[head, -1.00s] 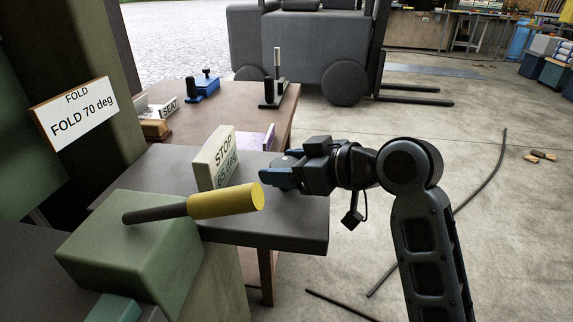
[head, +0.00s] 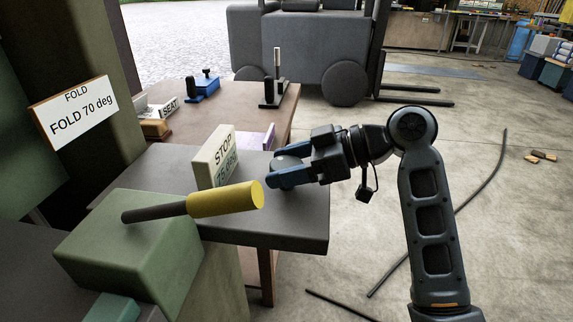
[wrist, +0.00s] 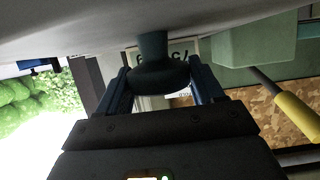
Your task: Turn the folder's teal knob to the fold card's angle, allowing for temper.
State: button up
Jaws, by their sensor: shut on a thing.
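The fold card (head: 75,115) on the left reads "FOLD 70 deg". The folder is a grey bed (head: 285,228) with a green block and a yellow-gripped lever at its left. The dark teal knob (head: 288,162) is at the bed's right end. My gripper (head: 275,170) is shut on it from the right. In the wrist view, the knob (wrist: 158,75) sits between the two blue fingers, on a short stem. No temper marking is readable.
The lever (head: 225,200) slants up over the bed near my gripper. A brown table (head: 240,100) behind holds a "SEAT" sign (head: 168,107), a blue clamp-like tool and a dark upright tool. A grey forklift (head: 320,50) stands beyond. Open concrete floor lies to the right.

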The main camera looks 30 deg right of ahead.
dwell(0.3)
jog(key=o, duration=1)
jog(key=shift+c, duration=0.2)
jog(key=shift+d, duration=0.1)
jog(key=v, duration=0.7)
jog(key=shift+s+d+r, duration=0.1)
jog(key=shift+s+d, duration=0.1)
jog(key=shift+d, duration=0.05)
